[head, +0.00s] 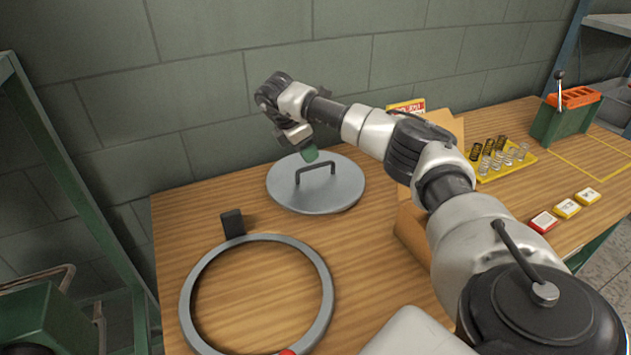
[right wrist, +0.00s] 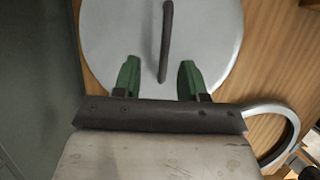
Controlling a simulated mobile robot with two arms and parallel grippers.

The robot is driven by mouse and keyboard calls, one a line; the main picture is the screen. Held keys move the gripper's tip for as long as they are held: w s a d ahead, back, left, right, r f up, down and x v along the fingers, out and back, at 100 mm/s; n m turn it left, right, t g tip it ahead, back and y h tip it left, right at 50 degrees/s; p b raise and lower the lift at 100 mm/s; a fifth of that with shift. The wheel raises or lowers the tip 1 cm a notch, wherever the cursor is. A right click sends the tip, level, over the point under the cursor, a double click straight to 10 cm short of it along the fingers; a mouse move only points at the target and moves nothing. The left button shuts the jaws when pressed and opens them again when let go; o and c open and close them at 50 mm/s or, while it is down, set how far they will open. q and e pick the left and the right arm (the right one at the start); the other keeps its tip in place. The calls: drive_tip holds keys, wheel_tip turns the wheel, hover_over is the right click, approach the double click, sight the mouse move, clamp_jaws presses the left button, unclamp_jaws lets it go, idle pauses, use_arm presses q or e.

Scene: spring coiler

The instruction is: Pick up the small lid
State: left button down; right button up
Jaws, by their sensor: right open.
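The small lid (head: 340,195) is a round grey metal disc with a dark bar handle (head: 316,169). It lies on the wooden table near the wall. My right gripper (head: 308,152) is above the lid's far side, close to the handle. In the right wrist view the gripper (right wrist: 158,76) is open, its two green fingers apart on either side of the handle's line. The lid (right wrist: 215,40) fills the top of that view, and the handle (right wrist: 166,35) runs up between the fingers. I cannot tell any contact. My left gripper is not in view.
A large grey ring (head: 190,290) with a black block (head: 232,223) at its edge lies in front on the table. A cardboard box (head: 411,228) stands right of the lid, partly behind my arm. A yellow tray (head: 522,164) of springs and a green-orange device (head: 560,122) are farther right.

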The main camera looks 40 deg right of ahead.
sight(316, 165)
drive_tip(key=x, duration=0.4)
drive_tip(key=p+x, duration=0.1)
drive_tip(key=x, duration=0.1)
drive_tip(key=shift+s+f, duration=0.2)
drive_tip(key=shift+s, duration=0.15)
drive_tip(key=shift+c, duration=0.2)
clamp_jaws()
